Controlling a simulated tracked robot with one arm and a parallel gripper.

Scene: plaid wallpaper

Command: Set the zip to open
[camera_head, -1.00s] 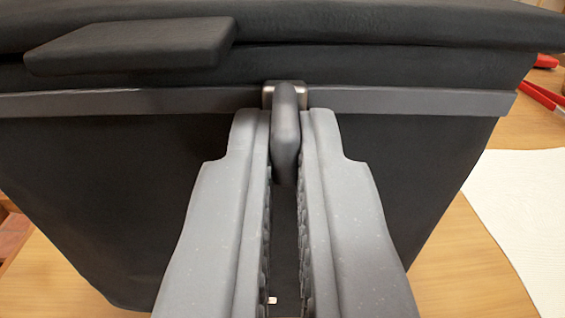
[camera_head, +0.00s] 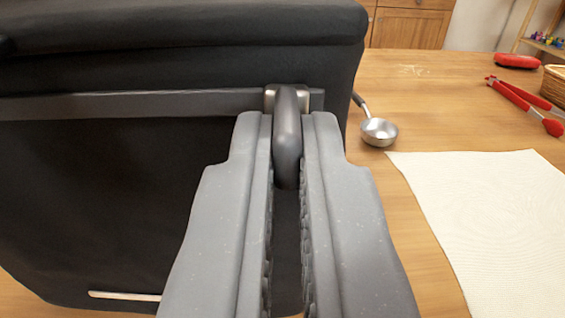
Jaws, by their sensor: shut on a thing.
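A black bag (camera_head: 90,200) fills the left of the view, with a dark grey zip strip (camera_head: 120,104) running across its front. The zip's slider (camera_head: 270,97), a small metal piece, sits near the right end of the strip. Its grey pull tab (camera_head: 288,145) hangs between the jaws of my gripper (camera_head: 289,130). My gripper is shut on the pull tab. The jaws hide part of the bag's front. Only a short piece of strip shows to the right of the slider.
A wooden table (camera_head: 430,90) lies under the bag. To the right are a metal ladle (camera_head: 379,132), a white cloth (camera_head: 480,210), red tongs (camera_head: 522,103), a red object (camera_head: 517,61) and a basket (camera_head: 555,85). A wooden cabinet (camera_head: 410,25) stands behind.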

